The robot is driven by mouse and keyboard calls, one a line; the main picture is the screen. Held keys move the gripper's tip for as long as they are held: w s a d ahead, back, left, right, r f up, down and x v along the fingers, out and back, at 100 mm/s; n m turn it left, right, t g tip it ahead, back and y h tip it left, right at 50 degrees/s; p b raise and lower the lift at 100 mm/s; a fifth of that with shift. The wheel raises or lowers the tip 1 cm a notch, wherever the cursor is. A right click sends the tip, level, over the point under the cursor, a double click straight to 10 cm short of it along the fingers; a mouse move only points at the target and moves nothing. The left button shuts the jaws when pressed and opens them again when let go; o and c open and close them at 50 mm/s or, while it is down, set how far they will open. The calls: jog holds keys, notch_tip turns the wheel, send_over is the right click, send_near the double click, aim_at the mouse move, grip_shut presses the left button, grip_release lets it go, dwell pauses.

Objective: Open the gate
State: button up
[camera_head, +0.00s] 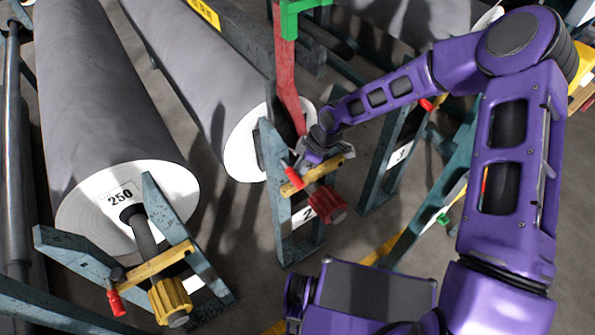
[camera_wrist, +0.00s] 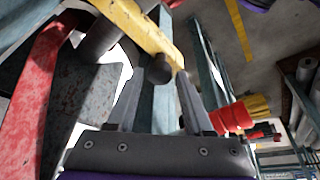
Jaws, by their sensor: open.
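The gate is a yellow bar (camera_head: 320,173) across the top of the blue stand marked 2 (camera_head: 285,205), with a small red handle (camera_head: 289,178) at its left end. My gripper (camera_head: 318,163) is right at this bar. In the wrist view my open gripper (camera_wrist: 163,80) points at the yellow bar (camera_wrist: 138,28), and a dark round peg (camera_wrist: 160,69) shows between the fingertips. I cannot tell whether the fingers touch the bar or peg. A red knob (camera_head: 327,204) sits below the bar; it shows right of the fingers in the wrist view (camera_wrist: 231,119).
A grey roll marked 250 (camera_head: 115,100) rests at left on a stand with its own yellow bar (camera_head: 150,262) and yellow knob (camera_head: 170,300). Another grey roll (camera_head: 190,65) lies behind stand 2. A red post (camera_head: 287,75) rises close to my gripper. Another blue stand (camera_head: 385,165) is at right.

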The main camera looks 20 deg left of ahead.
jog(key=shift+a+f, duration=0.1)
jog(key=shift+f, duration=0.05)
grip_shut()
dwell(1.4)
